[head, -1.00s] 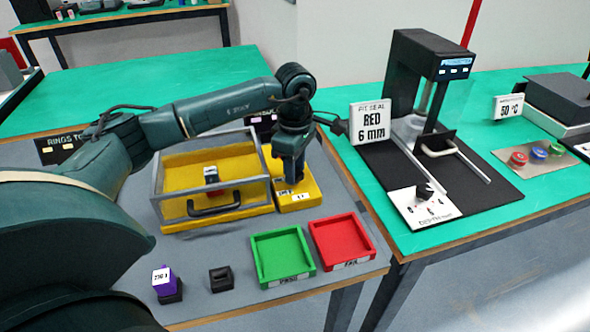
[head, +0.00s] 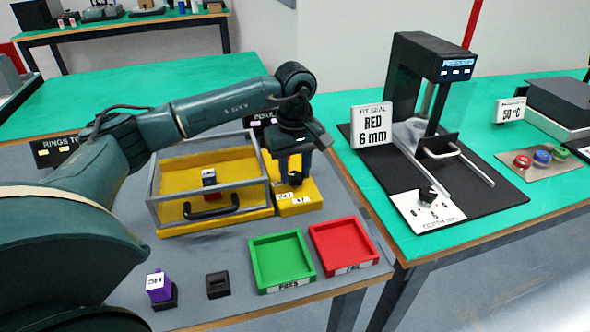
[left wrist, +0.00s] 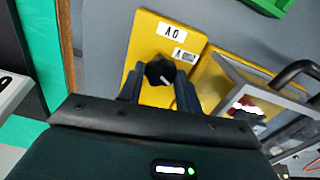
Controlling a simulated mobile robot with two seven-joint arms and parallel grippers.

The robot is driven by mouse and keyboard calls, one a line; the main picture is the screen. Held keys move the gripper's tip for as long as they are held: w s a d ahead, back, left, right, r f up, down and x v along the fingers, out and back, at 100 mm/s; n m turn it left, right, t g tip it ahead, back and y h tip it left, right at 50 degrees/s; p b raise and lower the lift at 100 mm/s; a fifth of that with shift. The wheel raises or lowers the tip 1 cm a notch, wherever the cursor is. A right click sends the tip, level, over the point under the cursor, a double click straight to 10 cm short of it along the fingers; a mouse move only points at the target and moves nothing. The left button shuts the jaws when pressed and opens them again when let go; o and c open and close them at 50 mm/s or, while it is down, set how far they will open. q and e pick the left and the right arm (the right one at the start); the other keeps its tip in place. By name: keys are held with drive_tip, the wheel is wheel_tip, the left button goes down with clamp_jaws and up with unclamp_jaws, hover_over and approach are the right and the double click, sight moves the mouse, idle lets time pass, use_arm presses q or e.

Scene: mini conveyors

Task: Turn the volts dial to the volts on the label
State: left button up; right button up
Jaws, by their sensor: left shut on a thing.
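The volts dial is a black knob (left wrist: 160,70) on a yellow block (left wrist: 148,38) with white labels, too small to read surely. In the head view the knob (head: 295,179) and yellow block (head: 312,203) sit right of the caged tester. My left gripper (head: 293,168) points down over the block, its fingers shut on the knob; it also shows in the left wrist view (left wrist: 160,86). A purple block (head: 157,284) with a white label stands at the front left; its print is not clearly legible. My right gripper is out of view.
The caged yellow tester (head: 175,240) with a black handle stands left of the dial. A green tray (head: 262,284) and a red tray (head: 318,262) lie in front. A black holder (head: 218,285) is empty. A press with another dial (head: 427,194) stands on the right table.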

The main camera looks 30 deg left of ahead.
sight(295, 175)
use_arm(q)
drive_tip(key=shift+r, duration=0.1)
idle(0.3)
drive_tip(key=o, duration=1)
wheel_tip(295, 175, up, 13)
drive_tip(key=shift+p, duration=0.3)
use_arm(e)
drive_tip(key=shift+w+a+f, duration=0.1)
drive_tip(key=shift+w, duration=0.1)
use_arm(q)
drive_tip(key=shift+r, duration=0.15)
